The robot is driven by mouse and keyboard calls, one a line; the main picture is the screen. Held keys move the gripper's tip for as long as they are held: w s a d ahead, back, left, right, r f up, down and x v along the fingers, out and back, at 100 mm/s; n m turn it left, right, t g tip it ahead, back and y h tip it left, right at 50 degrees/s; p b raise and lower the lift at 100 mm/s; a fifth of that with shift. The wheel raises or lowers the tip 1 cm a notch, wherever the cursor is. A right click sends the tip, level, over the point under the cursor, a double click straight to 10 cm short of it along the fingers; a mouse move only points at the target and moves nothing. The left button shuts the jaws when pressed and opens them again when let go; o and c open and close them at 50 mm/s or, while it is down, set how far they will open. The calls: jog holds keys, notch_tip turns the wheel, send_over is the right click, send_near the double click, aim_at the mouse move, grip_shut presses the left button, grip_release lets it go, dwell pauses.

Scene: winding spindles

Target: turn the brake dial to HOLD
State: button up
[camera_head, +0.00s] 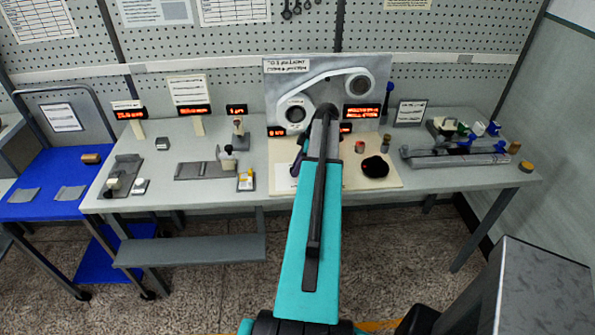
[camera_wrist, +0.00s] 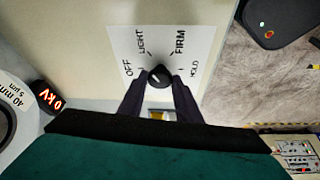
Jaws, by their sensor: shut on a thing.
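The brake dial (camera_wrist: 159,75) is a small black knob on a white label plate (camera_wrist: 122,40), seen in the wrist view. The plate reads OFF, LIGHT, FIRM and HOLD from left to right around it. The two dark fingers of my gripper (camera_wrist: 159,82) reach up to the knob from both sides and are shut on it. A small pale mark on the knob seems to lean up and left, toward the LIGHT and OFF side; the exact setting is hard to read. In the head view my arm hides the dial and gripper.
The pale machine panel (camera_head: 280,85) stands upright at the back of the bench (camera_head: 420,180). A red knob (camera_head: 360,146) and a dark round item (camera_head: 375,167) sit right of my arm. A red 0 kV display (camera_wrist: 49,97) is left of the dial.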

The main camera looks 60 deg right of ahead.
jog(key=m+b, duration=0.2)
jog(key=m+h, duration=0.1)
jog(key=shift+s+a+f+t+b, duration=0.1)
jog(key=shift+a+f+t+b, duration=0.05)
jog(key=shift+a+t+b, duration=0.2)
jog(key=m+h+b, duration=0.1)
jog(key=m+b, duration=0.1)
jog(key=m, duration=0.1)
jog(key=shift+m+h, duration=0.3)
jog(key=m+h, duration=0.1)
jog(key=m, duration=0.2)
jog(key=m+g+h+b, duration=0.1)
jog(key=m, duration=0.1)
jog(key=shift+a+m+b, duration=0.2)
jog(key=shift+m+b, duration=0.1)
jog(key=shift+m, duration=0.1)
jog(key=m, duration=0.2)
jog(key=m+g+h, duration=0.1)
jog(key=m, duration=0.1)
jog(key=m+g+b, duration=0.1)
jog(key=m, duration=0.2)
jog(key=shift+w+a+h, duration=0.1)
jog(key=shift+w+h, duration=0.3)
jog(key=shift+w+m+g+b, duration=0.2)
jog(key=shift+m+g, duration=0.45)
jog(key=shift+m, duration=0.8)
jog(key=shift+w+m+g+b, duration=0.1)
jog(key=shift+m+g+b, duration=0.35)
jog(key=shift+m, duration=1)
jog(key=shift+s, duration=0.1)
